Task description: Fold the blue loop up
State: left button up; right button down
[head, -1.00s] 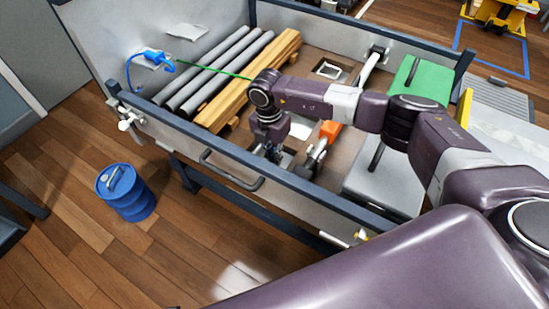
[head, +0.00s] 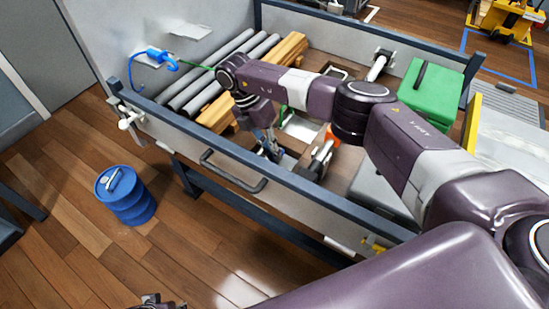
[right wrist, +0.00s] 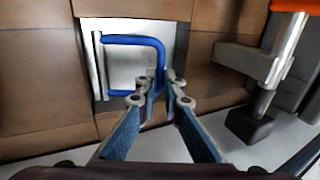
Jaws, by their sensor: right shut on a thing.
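The blue loop (right wrist: 135,40) is a bent U-shaped bar in front of a pale recessed plate (right wrist: 122,72) in the right wrist view. My right gripper (right wrist: 164,84) has its fingers closed on the right side of the loop, near its lower corner. In the head view my right gripper (head: 271,150) reaches down into the bed near the front wall, and the loop is mostly hidden there. A small dark part, likely my left gripper (head: 155,302), shows at the bottom edge; its fingers are not clear.
Timbers (head: 288,48) and grey pipes (head: 205,68) lie in the bed's left. A clamp-like metal part (head: 317,158) stands right of my right gripper. The front rail (head: 230,148) runs below it. A green box (head: 430,92) and a blue drum (head: 124,193) stand apart.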

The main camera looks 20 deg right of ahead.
jog(key=b, duration=0.2)
jog(key=shift+w+a+g+h+b, duration=0.1)
jog(key=shift+w+g+h+b, duration=0.25)
jog(key=shift+g+h, duration=0.05)
jog(key=b, duration=0.3)
jog(key=shift+w+a+r+g+h, duration=0.2)
jog(key=shift+g+h, duration=0.1)
jog(key=shift+g, duration=0.1)
jog(key=shift+w+r+b, duration=0.1)
jog(key=shift+r+b, duration=0.25)
jog(key=shift+b, duration=0.6)
pick_arm(q)
jog(key=w+d+r+t+h, duration=0.2)
jog(key=w+d+r+t, duration=0.3)
jog(key=w+r+t, duration=0.5)
jog(key=shift+w+d+r+m+h, duration=0.25)
jog(key=shift+w+r, duration=2.55)
jog(key=shift+r, duration=1.7)
pick_arm(e)
jog(key=shift+a+r, duration=0.1)
jog(key=c, duration=2.1)
grip_release()
